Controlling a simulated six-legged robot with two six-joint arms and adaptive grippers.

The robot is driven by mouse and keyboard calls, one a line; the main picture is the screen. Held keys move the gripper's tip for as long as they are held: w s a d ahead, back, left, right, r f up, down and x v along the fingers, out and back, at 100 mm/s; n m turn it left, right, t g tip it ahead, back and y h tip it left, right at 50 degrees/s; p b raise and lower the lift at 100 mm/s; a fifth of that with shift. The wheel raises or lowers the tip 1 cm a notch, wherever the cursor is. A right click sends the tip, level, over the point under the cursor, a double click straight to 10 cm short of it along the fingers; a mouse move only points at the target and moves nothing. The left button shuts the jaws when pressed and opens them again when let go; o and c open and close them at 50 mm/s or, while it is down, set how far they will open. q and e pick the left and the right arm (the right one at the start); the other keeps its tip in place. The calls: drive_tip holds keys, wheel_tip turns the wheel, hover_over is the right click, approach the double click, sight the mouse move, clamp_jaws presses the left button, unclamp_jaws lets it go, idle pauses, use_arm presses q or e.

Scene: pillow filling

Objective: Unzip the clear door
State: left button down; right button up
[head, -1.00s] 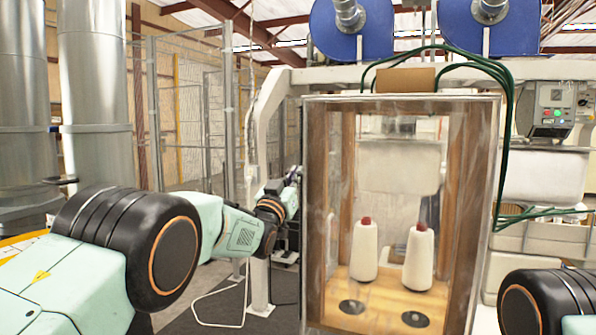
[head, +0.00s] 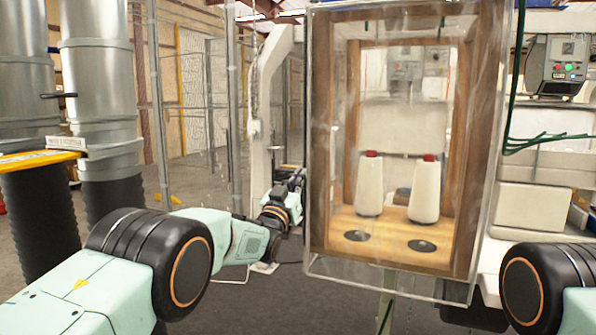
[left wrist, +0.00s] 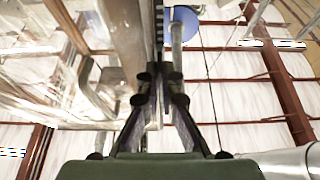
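The clear door (head: 400,110) is a tall transparent panel on the front of a wood-framed cabinet (head: 320,150) in the head view. It hangs closed over the opening as far as I can see. My left gripper (head: 298,180) is at the cabinet's left edge, at about mid-height, small and dark. In the left wrist view, the left gripper's fingers (left wrist: 160,76) point upward and stand close together beside a dark vertical strip (left wrist: 159,30), perhaps the zipper. Whether they grip anything is unclear. No zipper pull can be made out. My right gripper is out of view.
Two white cones (head: 369,185) with red tops stand inside on a wooden floor. Green hoses (head: 540,143) and a control box (head: 562,62) are at the right. Metal ducts (head: 100,70) stand at the left. Floor is open between ducts and cabinet.

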use_arm(q)
wheel_tip(320, 180, down, 17)
drive_tip(key=b, duration=1.1)
drive_tip(key=shift+r, duration=0.15)
drive_tip(key=c, duration=2)
unclamp_jaws()
drive_tip(key=shift+c, duration=0.2)
drive_tip(key=o, duration=0.4)
drive_tip(key=shift+w+d, duration=0.1)
drive_tip(key=shift+w, duration=0.1)
drive_tip(key=shift+o, duration=0.5)
drive_tip(key=shift+s, duration=0.15)
drive_tip(key=v, duration=1.2)
